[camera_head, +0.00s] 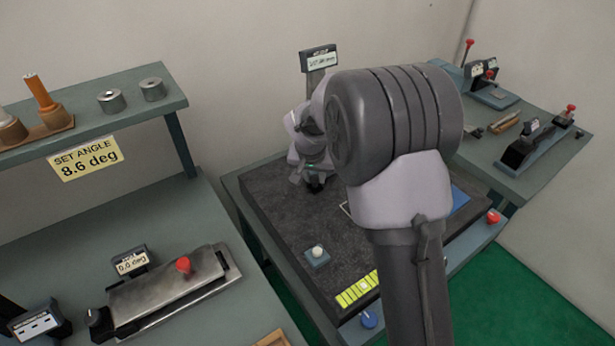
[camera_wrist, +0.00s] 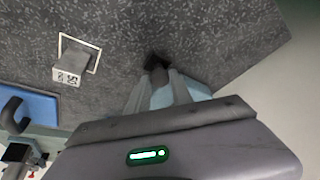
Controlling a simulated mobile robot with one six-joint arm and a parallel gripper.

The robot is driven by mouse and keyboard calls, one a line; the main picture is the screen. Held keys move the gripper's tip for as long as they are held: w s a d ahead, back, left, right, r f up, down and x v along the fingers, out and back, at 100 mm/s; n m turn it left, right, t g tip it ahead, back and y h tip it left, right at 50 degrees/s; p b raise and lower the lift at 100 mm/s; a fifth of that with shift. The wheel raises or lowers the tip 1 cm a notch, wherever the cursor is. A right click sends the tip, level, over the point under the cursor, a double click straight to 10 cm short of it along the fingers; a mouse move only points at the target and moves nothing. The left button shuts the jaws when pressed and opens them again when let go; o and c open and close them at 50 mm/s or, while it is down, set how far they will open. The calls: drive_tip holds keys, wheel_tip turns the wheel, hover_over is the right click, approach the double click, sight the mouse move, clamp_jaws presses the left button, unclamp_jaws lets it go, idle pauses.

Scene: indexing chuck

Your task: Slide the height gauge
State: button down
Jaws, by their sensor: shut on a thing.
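The height gauge (camera_head: 318,58) stands at the back of the dark granite plate (camera_head: 290,225) in the head view, its small display on top of a column. My arm and wrist hide most of its lower part. My gripper (camera_head: 314,184) is at its foot. In the wrist view my gripper (camera_wrist: 156,78) is shut, with a dark part between the fingertips and a pale blue body (camera_wrist: 190,92) behind them. I take this to be the gauge's base, but its outline is mostly hidden.
A grey block marked 50 (camera_wrist: 72,68) sits by a white outlined square on the plate. Side benches hold a sine bar-like fixture (camera_head: 165,290) and a red-knobbed slide (camera_head: 535,145).

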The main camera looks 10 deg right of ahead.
drive_tip(key=shift+d, duration=0.1)
drive_tip(key=c, duration=1.5)
unclamp_jaws()
drive_tip(key=shift+w, duration=0.1)
drive_tip(key=o, duration=0.4)
drive_tip(key=shift+d, duration=0.25)
drive_tip(key=shift+c, duration=0.2)
drive_tip(key=shift+a, duration=0.1)
drive_tip(key=shift+r, duration=0.1)
drive_tip(key=p+v, duration=0.5)
drive_tip(key=v, duration=1.2)
drive_tip(key=shift+s, duration=0.2)
drive_tip(key=shift+a, duration=0.15)
